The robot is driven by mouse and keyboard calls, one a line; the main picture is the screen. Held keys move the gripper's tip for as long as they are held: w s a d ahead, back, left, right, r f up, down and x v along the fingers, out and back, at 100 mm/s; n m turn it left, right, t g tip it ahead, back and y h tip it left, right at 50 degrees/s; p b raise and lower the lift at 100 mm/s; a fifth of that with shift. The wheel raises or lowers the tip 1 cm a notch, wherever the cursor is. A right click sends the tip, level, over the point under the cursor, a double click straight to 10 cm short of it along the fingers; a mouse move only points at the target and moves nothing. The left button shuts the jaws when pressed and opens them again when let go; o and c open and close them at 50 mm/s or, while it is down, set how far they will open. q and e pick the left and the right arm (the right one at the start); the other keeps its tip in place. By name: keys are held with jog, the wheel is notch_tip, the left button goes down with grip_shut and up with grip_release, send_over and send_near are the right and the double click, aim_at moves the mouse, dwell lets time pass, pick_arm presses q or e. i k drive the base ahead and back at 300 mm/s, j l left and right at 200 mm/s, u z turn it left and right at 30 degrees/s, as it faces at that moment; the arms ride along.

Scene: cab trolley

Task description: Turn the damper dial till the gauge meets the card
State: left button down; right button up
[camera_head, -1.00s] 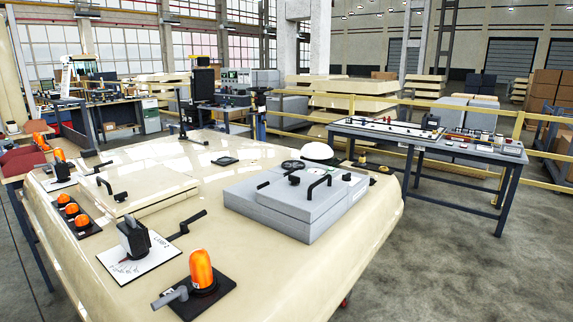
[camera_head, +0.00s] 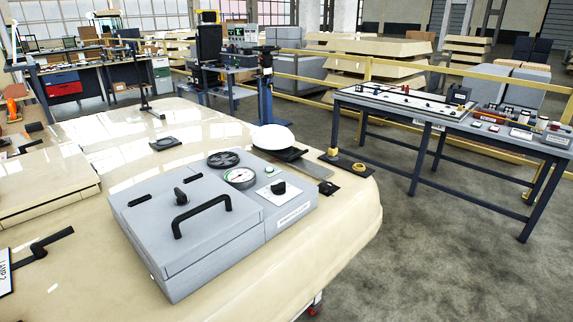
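A grey metal box (camera_head: 175,258) sits on the cream top. A round white gauge (camera_head: 240,176) with a dark rim and a small needle is at its back; its reading is too small to tell. A black knob (camera_head: 278,187) stands on a white plate to the right of the gauge; it may be the damper dial, but its label is not legible. A black round grille (camera_head: 222,159) is behind the gauge. Another black knob (camera_head: 181,197) and a black bar handle (camera_head: 202,215) are on the box's lid. I cannot pick out the card for certain. Neither gripper is in view.
A white dome (camera_head: 272,138) stands behind the box. A flat black plate with a yellow ring (camera_head: 357,168) is near the cream top's right edge. A cream lid (camera_head: 45,185) lies at left. A dark-legged workbench (camera_head: 400,112) stands at right, with open floor before it.

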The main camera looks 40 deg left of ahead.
aim_at(279, 189)
jog(key=i+u, duration=0.4)
jog(key=i+l+u, duration=0.2)
jog(key=u, duration=0.25)
jog(key=i+l+u, duration=0.25)
jog(key=u, duration=0.15)
jog(key=i+l+u, duration=0.1)
jog(key=u, duration=0.35)
jog(key=i+l+u, duration=0.15)
jog(key=u, duration=0.3)
jog(key=i+l+u, duration=0.15)
jog(key=u, duration=0.25)
jog(key=l+u, duration=0.25)
jog(key=u, duration=0.2)
jog(key=i+l+u, duration=0.1)
jog(key=l+u, duration=0.15)
jog(key=u, duration=0.2)
